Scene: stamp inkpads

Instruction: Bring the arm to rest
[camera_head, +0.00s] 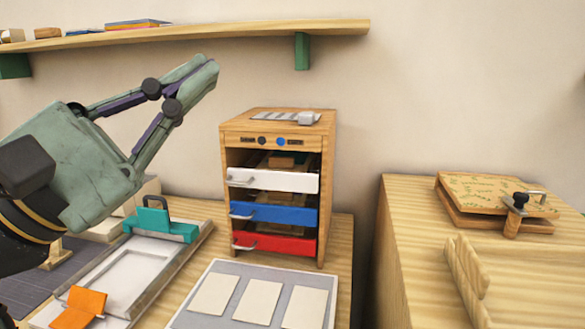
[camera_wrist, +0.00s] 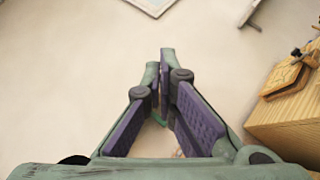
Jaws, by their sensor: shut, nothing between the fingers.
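My gripper (camera_head: 205,70) is raised at the left of the head view, above the table and in front of the wall. Its fingers point up and to the right, and their tips are together with nothing between them. In the wrist view my gripper (camera_wrist: 162,62) also shows shut and empty, against the pale wall. It touches nothing that I can see.
A wooden cabinet (camera_head: 229,180) with white, blue and red drawers stands right of my gripper. A shelf (camera_head: 230,29) runs above. A tray (camera_head: 190,255) and a grey board (camera_head: 230,270) lie below. Another wooden unit (camera_head: 400,225) stands right, with a gap between.

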